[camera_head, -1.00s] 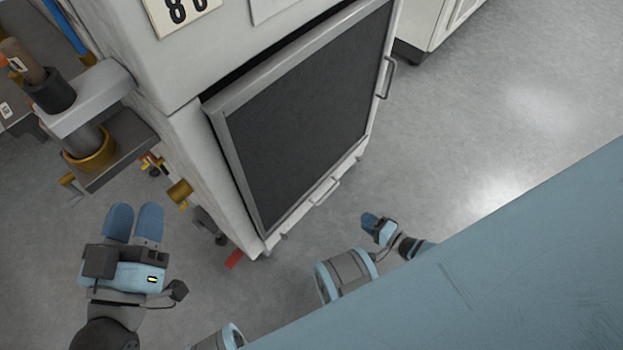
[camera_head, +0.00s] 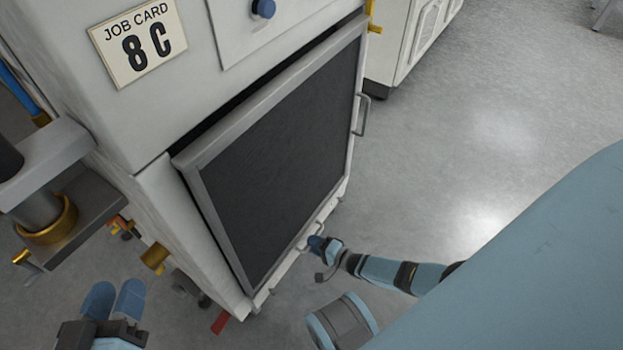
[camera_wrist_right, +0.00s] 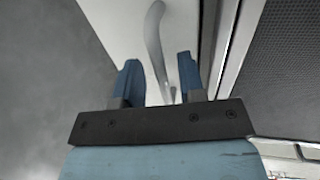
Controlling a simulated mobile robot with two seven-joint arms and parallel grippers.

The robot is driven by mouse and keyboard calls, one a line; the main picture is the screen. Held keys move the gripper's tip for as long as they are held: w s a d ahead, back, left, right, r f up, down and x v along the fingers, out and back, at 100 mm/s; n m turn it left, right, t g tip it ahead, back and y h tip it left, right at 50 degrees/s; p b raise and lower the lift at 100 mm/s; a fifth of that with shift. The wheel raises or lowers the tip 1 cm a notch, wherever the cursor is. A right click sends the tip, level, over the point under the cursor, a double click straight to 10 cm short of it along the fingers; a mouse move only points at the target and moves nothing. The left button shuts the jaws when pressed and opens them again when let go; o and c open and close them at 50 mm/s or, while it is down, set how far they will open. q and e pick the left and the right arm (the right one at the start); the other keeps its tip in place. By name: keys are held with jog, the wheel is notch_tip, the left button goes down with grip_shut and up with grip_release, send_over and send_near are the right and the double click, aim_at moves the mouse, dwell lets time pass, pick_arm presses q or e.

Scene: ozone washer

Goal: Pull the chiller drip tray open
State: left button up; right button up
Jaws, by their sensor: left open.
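The chiller drip tray (camera_head: 282,276) is the narrow pale front along the bottom of the chiller, below its dark door, and looks shut. Its small bar handle (camera_head: 327,230) is partly hidden by my right gripper (camera_head: 317,243). In the right wrist view the curved handle (camera_wrist_right: 154,42) lies between the two blue fingers of my right gripper (camera_wrist_right: 160,80), which stand apart with gaps beside the bar. My left gripper (camera_head: 114,300) is open and empty at the lower left, away from the chiller.
The dark chiller door (camera_head: 280,150) is closed, with a side handle (camera_head: 362,115). A grey bracket with a brass ring (camera_head: 48,222) juts out at the left. A red tab (camera_head: 220,322) lies by the lower corner. Floor at the right is clear.

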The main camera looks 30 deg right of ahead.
jog(key=shift+w+a+f, duration=0.15)
jog(key=shift+w+a, duration=0.1)
jog(key=shift+w, duration=0.4)
pick_arm(q)
jog(key=shift+f, duration=0.35)
pick_arm(e)
grip_shut()
jog(key=shift+s, duration=0.15)
